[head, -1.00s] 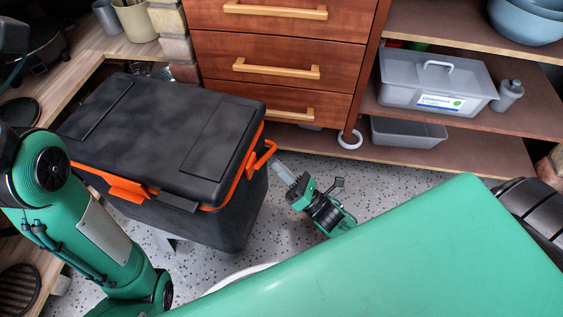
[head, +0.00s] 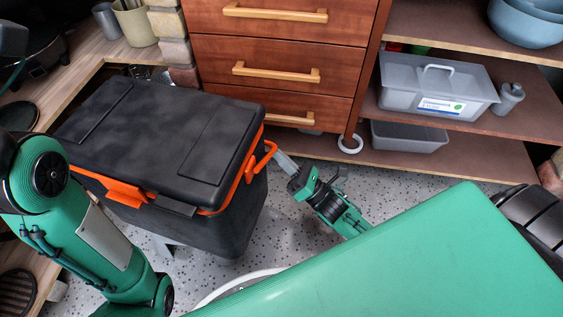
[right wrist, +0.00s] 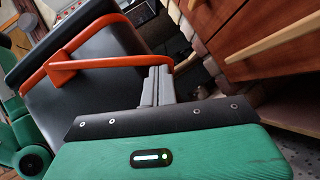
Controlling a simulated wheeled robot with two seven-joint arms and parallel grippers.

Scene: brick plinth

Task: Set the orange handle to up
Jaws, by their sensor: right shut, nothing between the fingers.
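The orange handle (head: 262,157) is a loop on the right end of the black toolbox (head: 165,130) with orange trim. It sticks out to the right from the box's rim. My right gripper (head: 279,158) is shut and empty, with its fingertips close to the handle's outer end. In the right wrist view the orange handle (right wrist: 97,65) crosses the upper left, and the tips of my right gripper (right wrist: 159,70) overlap its end. I cannot tell whether they touch. My left gripper is out of view; only my left arm shows.
A wooden drawer unit (head: 270,50) stands behind the toolbox. Shelves at right hold a grey lidded bin (head: 435,88) and a smaller grey bin (head: 408,135). A white ring (head: 350,144) is by the drawer unit.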

